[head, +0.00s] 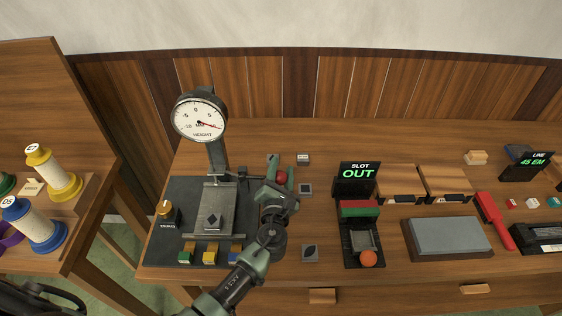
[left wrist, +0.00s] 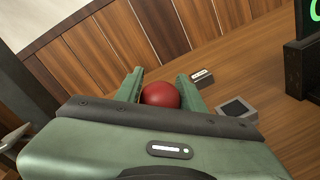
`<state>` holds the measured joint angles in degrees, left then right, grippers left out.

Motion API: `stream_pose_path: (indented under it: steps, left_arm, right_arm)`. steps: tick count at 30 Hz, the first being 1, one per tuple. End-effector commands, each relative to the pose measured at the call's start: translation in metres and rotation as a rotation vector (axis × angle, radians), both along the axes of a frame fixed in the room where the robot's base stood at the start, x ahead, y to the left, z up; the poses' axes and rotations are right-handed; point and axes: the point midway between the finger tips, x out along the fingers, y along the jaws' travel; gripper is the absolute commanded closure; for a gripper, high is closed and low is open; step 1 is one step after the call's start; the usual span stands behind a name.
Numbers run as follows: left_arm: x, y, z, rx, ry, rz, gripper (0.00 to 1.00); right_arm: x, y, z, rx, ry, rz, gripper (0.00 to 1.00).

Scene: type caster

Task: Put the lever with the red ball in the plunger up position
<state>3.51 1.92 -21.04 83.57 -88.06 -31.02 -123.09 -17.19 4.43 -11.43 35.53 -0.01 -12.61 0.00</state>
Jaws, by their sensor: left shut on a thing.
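The red ball (head: 281,177) of the lever sits between the fingers of my left gripper (head: 279,174), at the right side of the gauge device. In the left wrist view the red ball (left wrist: 161,95) also shows between the two green fingers (left wrist: 161,88), which are shut on it. The lever's dark rod (head: 243,175) runs left from the ball toward the device's post. The device has a round height gauge (head: 199,117) on top and a grey metal plate (head: 212,211) below. My gripper and wrist hide part of the lever. My right gripper is not in view.
Colored blocks (head: 209,254) and a knob (head: 166,212) stand at the device's base. To the right are a slot device with an orange ball (head: 368,258), a grey stone block (head: 448,238) and a red-handled brush (head: 492,218). Thread spools (head: 54,174) stand on the left table.

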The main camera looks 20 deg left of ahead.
Motion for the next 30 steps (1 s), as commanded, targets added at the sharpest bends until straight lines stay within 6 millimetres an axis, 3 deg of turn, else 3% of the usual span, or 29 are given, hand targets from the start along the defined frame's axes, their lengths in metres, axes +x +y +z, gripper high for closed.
stream_pose_path:
  steps: [1, 9, 24, 25, 27, 30]
  left_arm:
    - [-0.002, 0.002, -0.009, 0.018, 0.022, 0.003, 1.00]
    - [-0.003, 0.003, -0.021, 0.111, 0.049, 0.004, 1.00]
    - [-0.004, 0.005, -0.025, 0.135, 0.057, 0.006, 1.00]
    - [-0.004, 0.005, -0.025, 0.135, 0.057, 0.006, 0.60]
    - [-0.004, 0.006, -0.025, 0.136, 0.057, 0.006, 0.41]
    - [-0.003, 0.006, -0.024, 0.137, 0.056, 0.008, 0.41]
  right_arm:
    - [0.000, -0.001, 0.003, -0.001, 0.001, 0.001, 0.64]
    - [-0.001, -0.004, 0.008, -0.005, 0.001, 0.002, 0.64]
    - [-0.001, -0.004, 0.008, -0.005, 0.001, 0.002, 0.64]
    - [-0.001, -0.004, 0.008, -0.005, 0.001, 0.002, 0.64]
    - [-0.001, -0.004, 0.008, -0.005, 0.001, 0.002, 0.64]
    - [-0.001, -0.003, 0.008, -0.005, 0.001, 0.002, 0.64]
